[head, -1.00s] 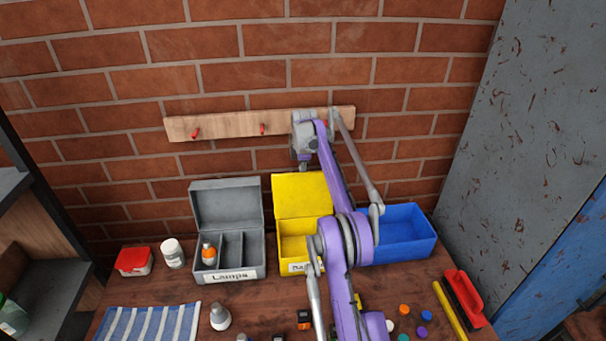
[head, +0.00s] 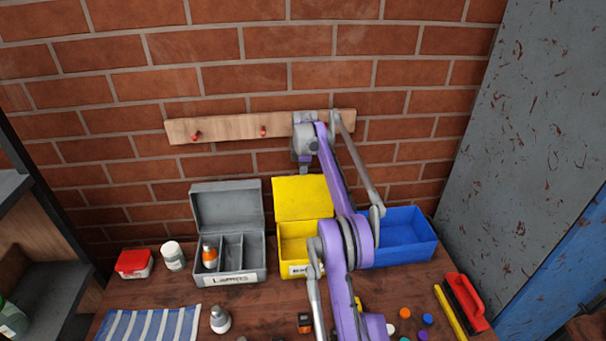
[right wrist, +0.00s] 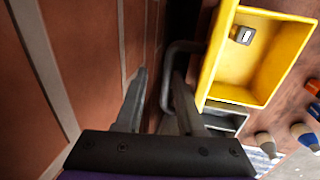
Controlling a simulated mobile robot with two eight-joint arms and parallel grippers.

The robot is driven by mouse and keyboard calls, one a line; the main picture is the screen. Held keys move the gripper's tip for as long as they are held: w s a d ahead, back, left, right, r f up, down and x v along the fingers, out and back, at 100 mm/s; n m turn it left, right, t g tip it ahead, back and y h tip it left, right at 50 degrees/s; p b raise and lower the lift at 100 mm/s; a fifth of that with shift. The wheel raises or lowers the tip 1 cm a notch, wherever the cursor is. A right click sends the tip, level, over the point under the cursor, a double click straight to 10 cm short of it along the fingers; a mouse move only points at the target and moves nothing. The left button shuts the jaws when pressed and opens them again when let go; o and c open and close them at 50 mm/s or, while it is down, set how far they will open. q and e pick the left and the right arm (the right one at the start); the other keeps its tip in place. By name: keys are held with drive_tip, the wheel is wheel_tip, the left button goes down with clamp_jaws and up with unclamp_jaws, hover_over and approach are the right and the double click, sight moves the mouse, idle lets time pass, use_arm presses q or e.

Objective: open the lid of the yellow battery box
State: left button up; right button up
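The yellow battery box (head: 299,244) stands on the bench between the grey and blue boxes. Its lid (head: 301,198) is raised, leaning back toward the brick wall, and the inside shows. In the right wrist view the open yellow box (right wrist: 270,60) is at the upper right, with a small dark item inside. My right gripper (head: 304,169) is behind and just above the lid's top edge; contact cannot be told. My right arm hides the box's right side. My left gripper is out of view.
A grey box labelled Lamps (head: 230,279) with its lid up stands at left, a blue bin (head: 405,240) at right. A wooden peg rail (head: 230,126) is on the wall behind my gripper. Bottles, a striped cloth (head: 150,325) and a red-handled brush (head: 468,298) lie around.

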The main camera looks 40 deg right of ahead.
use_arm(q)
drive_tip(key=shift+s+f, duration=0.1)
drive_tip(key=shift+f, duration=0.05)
use_arm(e)
drive_tip(key=shift+f, duration=0.35)
